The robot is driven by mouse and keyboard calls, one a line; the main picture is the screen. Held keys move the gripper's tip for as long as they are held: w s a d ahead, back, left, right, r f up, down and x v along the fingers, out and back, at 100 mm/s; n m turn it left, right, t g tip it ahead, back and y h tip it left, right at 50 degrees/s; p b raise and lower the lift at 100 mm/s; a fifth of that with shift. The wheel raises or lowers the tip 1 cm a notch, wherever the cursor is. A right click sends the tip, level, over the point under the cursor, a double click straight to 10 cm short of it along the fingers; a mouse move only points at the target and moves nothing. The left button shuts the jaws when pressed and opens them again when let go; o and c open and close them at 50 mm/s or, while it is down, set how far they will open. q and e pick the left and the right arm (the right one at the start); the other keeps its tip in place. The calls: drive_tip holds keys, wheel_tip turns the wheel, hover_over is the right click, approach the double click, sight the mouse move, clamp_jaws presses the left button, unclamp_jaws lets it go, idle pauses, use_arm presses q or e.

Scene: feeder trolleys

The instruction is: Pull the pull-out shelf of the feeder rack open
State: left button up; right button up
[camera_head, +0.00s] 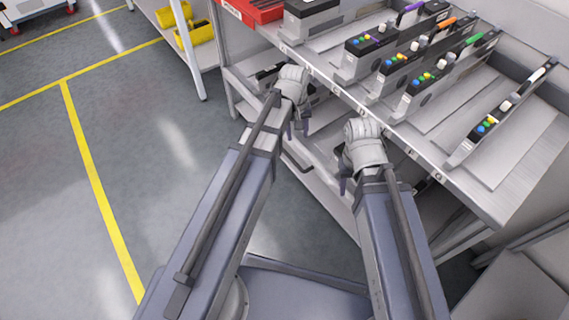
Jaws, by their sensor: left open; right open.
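The feeder rack (402,138) stands at the right, its upper deck sloping across the view. Below that deck is the pull-out shelf (325,190), a light grey board with a dark bar handle (297,162) on its front. My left gripper (298,130) is open, fingers pointing down, just above the handle's far end and apart from it as far as I can see. My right gripper (342,172) is open, beside the shelf's front toward its near end. My arms and the upper deck hide much of the shelf, so I cannot tell how far out it is.
Several feeders with coloured buttons, such as a grey one (435,88), stand on the upper deck. A red box (255,10) sits at its far end. A side table with yellow bins (196,35) stands beyond. The grey floor (150,150) at left is clear, with yellow lines.

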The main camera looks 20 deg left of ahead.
sight(285, 151)
use_arm(q)
drive_tip(key=w+a+f+n+b, duration=0.2)
drive_tip(key=w+a+f+b, duration=0.2)
drive_tip(key=f+b, duration=0.2)
drive_tip(key=w+a+f+n+t+b, duration=0.1)
drive_tip(key=w+a+f+n+b, duration=0.2)
drive_tip(key=f+b, duration=0.3)
wheel_tip(285, 151, down, 3)
drive_tip(key=shift+w+a+h, duration=0.35)
drive_tip(key=shift+w+h, duration=0.05)
drive_tip(key=shift+f+b, duration=0.1)
drive_tip(key=shift+b, duration=0.25)
drive_tip(key=f+b, duration=0.5)
drive_tip(key=w+d+f+b, duration=0.1)
drive_tip(key=f+b, duration=0.1)
drive_tip(key=shift+w+f, duration=0.1)
drive_tip(key=shift+f, duration=0.15)
clamp_jaws()
